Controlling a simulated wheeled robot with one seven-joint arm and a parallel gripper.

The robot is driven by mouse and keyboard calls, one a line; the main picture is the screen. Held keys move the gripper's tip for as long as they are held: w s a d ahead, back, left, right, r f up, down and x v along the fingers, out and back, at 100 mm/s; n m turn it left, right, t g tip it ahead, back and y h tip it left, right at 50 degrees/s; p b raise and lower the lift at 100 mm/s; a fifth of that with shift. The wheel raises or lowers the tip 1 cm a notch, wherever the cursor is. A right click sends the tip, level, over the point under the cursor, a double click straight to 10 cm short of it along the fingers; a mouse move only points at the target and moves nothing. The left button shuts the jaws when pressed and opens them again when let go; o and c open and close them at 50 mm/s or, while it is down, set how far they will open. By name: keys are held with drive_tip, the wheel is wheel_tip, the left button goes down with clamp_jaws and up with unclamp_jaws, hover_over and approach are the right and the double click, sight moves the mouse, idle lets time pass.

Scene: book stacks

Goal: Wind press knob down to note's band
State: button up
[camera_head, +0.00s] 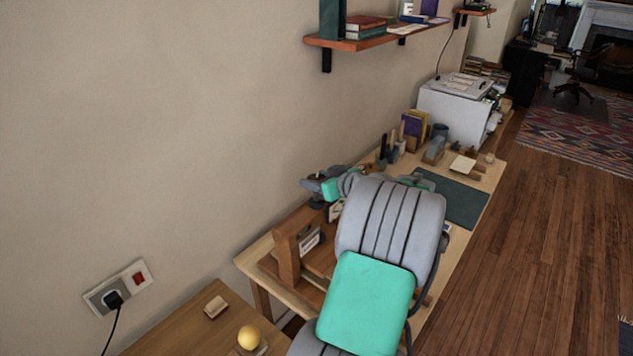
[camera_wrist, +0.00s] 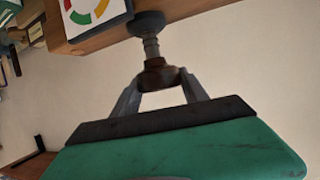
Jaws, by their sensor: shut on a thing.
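The wooden press (camera_head: 287,246) stands on the bench at the near end, with a white note card (camera_head: 309,241) on it; its writing is too small to read. In the wrist view, the brown round press knob (camera_wrist: 157,76) sits on a grey screw shaft (camera_wrist: 151,46) that enters a dark collar (camera_wrist: 149,22) at the wooden beam. A white dial with green, yellow and red arcs (camera_wrist: 88,9) is partly in view on the beam. My gripper (camera_wrist: 158,84) is shut on the knob, one finger on each side. In the head view my arm hides part of the press.
A dark green mat (camera_head: 455,200), small tools and a white box-like machine (camera_head: 455,112) stand farther along the bench. A shelf (camera_head: 370,42) hangs on the wall above. A yellow ball (camera_head: 249,337) and a small block (camera_head: 215,307) rest on the near table.

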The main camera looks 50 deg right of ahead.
drive_tip(key=shift+m+h+b, duration=0.3)
drive_tip(key=shift+m+h, duration=0.2)
drive_tip(key=shift+h, duration=0.1)
drive_tip(key=o, duration=1.4)
drive_tip(key=shift+c, duration=0.2)
drive_tip(key=b+v, duration=0.2)
drive_tip(key=v, duration=0.6)
drive_tip(key=shift+w, duration=0.15)
